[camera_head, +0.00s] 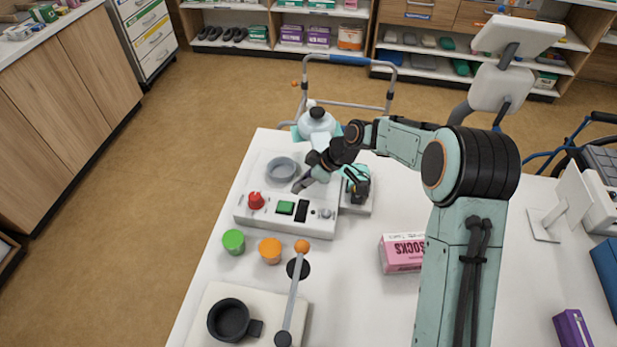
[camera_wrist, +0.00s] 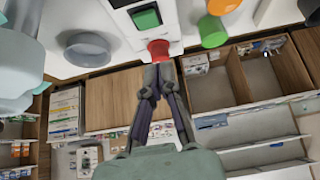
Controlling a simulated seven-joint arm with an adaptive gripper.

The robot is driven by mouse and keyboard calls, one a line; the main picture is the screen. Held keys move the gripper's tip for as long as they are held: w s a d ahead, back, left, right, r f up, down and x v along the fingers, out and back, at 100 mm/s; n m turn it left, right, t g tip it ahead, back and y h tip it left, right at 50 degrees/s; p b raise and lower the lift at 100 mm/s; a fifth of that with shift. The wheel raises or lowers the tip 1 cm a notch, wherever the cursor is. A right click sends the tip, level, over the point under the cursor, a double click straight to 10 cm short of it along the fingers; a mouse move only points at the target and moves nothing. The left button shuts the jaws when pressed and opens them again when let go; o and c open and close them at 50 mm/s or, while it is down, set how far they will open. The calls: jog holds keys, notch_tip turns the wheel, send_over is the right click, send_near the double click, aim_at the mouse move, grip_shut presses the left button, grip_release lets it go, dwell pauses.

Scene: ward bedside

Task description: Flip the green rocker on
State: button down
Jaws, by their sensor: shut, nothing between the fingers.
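The green rocker (camera_head: 286,208) is set in the front of a white control panel (camera_head: 262,219), between a red knob (camera_head: 256,201) and a black switch (camera_head: 302,211). In the wrist view the green rocker (camera_wrist: 146,17) shows at the top, beyond the red knob (camera_wrist: 158,50). My gripper (camera_head: 297,188) is shut and empty. In the head view its tip is over the panel, behind the green rocker. In the wrist view the fingertips (camera_wrist: 159,68) appear just below the red knob; I cannot tell their height above the panel.
A grey round dish (camera_head: 282,169) sits behind the rocker. A lever with an orange ball (camera_head: 302,246) rises nearby. A pink socks box (camera_head: 401,253) lies right.

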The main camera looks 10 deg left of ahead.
aim_at(290, 210)
jog(key=x, duration=0.4)
jog(key=f, duration=0.3)
jog(key=shift+d+f, duration=0.15)
jog(key=shift+d, duration=0.05)
jog(key=shift+d+f, duration=0.1)
jog(key=shift+f, duration=0.35)
jog(key=shift+d+f+y, duration=0.4)
jog(key=shift+f+y, duration=0.35)
jog(key=shift+y, duration=0.15)
jog(key=shift+a+r, duration=0.15)
jog(key=shift+r, duration=0.1)
jog(key=shift+r, duration=0.75)
